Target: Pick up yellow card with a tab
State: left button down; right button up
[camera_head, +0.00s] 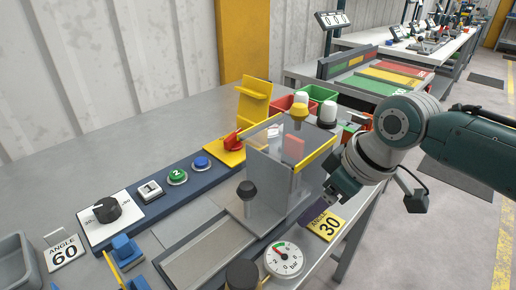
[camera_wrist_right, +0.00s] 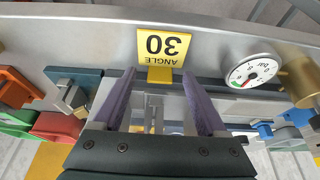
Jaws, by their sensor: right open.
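The yellow card (camera_head: 328,224) reads "ANGLE 30" and sits at the front edge of the bench, left of the gauge in the right wrist view. In that view the card (camera_wrist_right: 164,44) appears upside down, with its plain yellow tab (camera_wrist_right: 160,75) towards me. My right gripper (camera_wrist_right: 158,78) is open, with one purple finger on each side of the tab and nothing clamped. In the head view my right gripper (camera_head: 318,208) is beside the card, partly hidden by its own wrist. Whether the fingers touch the tab is unclear. My left gripper is not in view.
A pressure gauge (camera_head: 284,259) stands close by the card. A clear-sided guard box (camera_head: 288,165) stands behind it. Red (camera_head: 290,104) and green (camera_head: 318,93) bins are farther back. A white "ANGLE 60" card (camera_head: 63,253) is at the far left.

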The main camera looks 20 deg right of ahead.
jog(key=shift+f, duration=0.15)
grip_shut()
dwell(0.5)
